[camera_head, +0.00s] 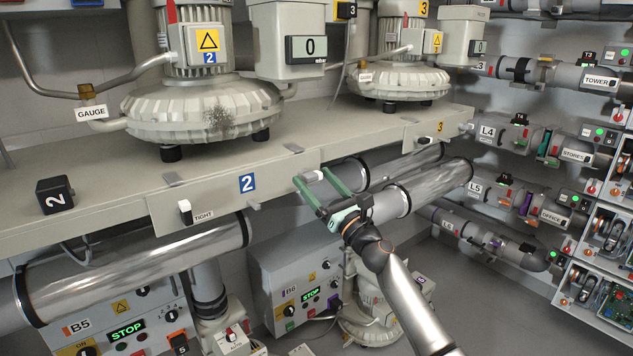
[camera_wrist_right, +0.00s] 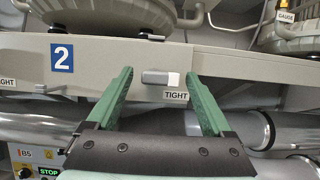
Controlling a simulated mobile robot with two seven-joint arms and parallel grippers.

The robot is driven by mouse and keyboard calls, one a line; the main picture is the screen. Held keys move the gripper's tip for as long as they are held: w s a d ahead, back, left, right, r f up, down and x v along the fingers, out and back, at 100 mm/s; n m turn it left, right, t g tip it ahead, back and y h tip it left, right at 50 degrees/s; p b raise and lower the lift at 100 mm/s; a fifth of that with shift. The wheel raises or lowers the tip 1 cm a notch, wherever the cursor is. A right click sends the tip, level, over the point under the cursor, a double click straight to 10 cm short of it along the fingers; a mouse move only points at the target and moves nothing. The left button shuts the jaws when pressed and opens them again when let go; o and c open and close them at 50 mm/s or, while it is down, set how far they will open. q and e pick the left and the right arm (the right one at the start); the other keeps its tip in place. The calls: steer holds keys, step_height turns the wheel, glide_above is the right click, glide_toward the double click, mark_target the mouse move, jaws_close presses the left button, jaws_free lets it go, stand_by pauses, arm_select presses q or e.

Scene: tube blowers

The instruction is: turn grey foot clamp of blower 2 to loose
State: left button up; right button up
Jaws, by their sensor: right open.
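Blower 2 (camera_head: 205,110) stands on the bench, a ribbed grey housing with a blue 2 sign. On the bench's front face, right of the blue 2 plate (camera_head: 247,182), is a small grey clamp handle (camera_wrist_right: 155,78) with a whitish end. It lies level, its right end above a TIGHT label (camera_wrist_right: 176,96). My right gripper (camera_wrist_right: 158,92), with green fingers, is open in front of it. In the wrist view the handle shows between the fingertips; I cannot tell whether they touch it. In the head view the fingers (camera_head: 313,178) partly hide it. My left gripper is not in view.
A second clamp handle (camera_head: 185,211) with a TIGHT label sits on the left of the same front face. Silver pipes (camera_head: 140,262) run below the bench. Control boxes B5 (camera_head: 120,325) and B6 (camera_head: 298,285) are lower down. Blower 3 (camera_head: 400,80) stands farther right.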

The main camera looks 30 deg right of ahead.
jaws_close()
stand_by(0.7)
